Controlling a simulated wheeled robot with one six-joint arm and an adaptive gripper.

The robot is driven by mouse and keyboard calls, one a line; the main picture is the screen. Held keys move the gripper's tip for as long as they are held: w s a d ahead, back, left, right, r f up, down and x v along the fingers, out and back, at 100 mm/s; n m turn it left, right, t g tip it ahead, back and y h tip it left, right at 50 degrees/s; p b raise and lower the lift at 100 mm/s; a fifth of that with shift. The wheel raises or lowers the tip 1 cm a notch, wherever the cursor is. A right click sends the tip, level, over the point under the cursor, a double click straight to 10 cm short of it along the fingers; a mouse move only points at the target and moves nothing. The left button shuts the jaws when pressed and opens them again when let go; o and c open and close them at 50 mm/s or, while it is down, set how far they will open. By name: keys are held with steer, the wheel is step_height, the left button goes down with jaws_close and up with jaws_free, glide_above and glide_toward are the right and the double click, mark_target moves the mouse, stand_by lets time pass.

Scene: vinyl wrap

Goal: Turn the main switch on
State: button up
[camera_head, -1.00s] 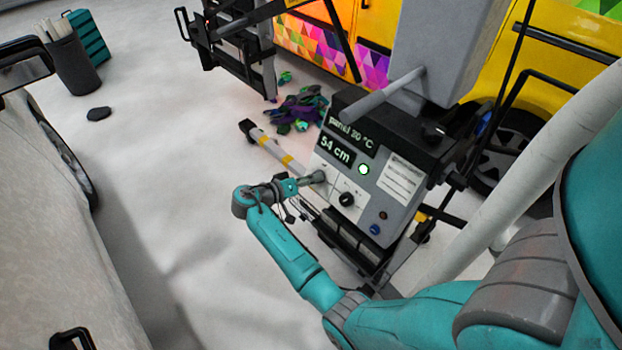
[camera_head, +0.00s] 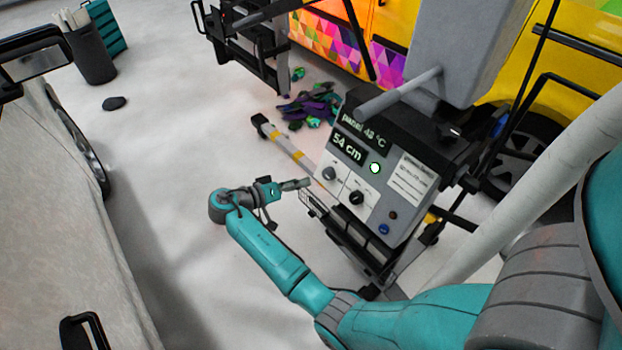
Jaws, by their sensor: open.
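The control box (camera_head: 385,190) has a dark display (camera_head: 346,149) reading "54 cm" and a panel temperature that looks like 48 °C. A round light (camera_head: 375,168) glows greenish white. Two rotary knobs sit on its white plates: a left knob (camera_head: 329,174) and a right knob (camera_head: 356,197). Their small labels are too small to read, so I cannot tell which is the main switch. My gripper (camera_head: 308,183) is open and empty, just left of the left knob and apart from it. Its fingers point at the box.
A blue button (camera_head: 383,230) and a dark reddish button (camera_head: 393,215) sit low on the box. A yellow vehicle (camera_head: 480,60) with a colourful wrap stands behind. A pale car (camera_head: 60,220) stands at left. Open floor (camera_head: 165,150) lies between.

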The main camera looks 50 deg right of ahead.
steer(key=shift+v, duration=1.5)
steer(key=shift+f, duration=0.15)
